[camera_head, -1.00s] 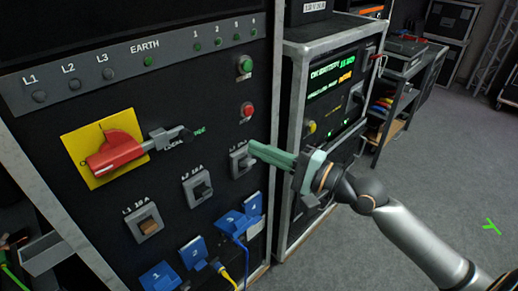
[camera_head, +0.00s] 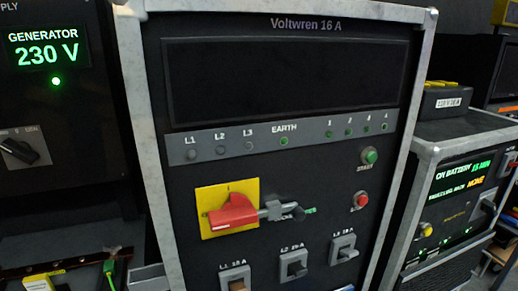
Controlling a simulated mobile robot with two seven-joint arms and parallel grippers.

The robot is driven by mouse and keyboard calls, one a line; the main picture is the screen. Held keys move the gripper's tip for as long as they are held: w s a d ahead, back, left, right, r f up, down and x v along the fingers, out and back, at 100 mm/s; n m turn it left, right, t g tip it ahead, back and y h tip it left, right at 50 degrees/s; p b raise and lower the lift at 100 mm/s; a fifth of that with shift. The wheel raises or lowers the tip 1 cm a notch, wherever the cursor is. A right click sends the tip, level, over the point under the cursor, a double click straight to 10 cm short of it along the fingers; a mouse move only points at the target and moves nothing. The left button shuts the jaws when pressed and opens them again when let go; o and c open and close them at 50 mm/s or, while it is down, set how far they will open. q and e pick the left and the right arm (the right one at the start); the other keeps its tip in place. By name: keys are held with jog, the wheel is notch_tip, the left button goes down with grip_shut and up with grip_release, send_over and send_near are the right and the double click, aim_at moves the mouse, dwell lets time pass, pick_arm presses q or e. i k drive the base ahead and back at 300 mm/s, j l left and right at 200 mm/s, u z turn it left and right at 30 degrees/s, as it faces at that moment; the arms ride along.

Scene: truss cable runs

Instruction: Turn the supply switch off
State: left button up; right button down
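A black cabinet marked "Voltwren 16 A" (camera_head: 305,24) fills the middle of the head view. A red rotary handle (camera_head: 233,214) sits on its yellow plate (camera_head: 208,194), lying roughly level. A grey bar with a dark piece (camera_head: 285,211) extends from the handle's right side. A cut-off label above ends in "PPLY". Which of the two is the supply switch is not spelled out. Neither gripper is in view.
Lamps L1 (camera_head: 191,155), L2 and L3 are dark; the EARTH lamp (camera_head: 284,141) and the numbered ones glow green. Green (camera_head: 370,156) and red (camera_head: 361,200) buttons and breakers (camera_head: 293,264) sit lower. A battery unit (camera_head: 452,193) stands at right.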

aim_at(22, 151)
jog(key=u, duration=1.45)
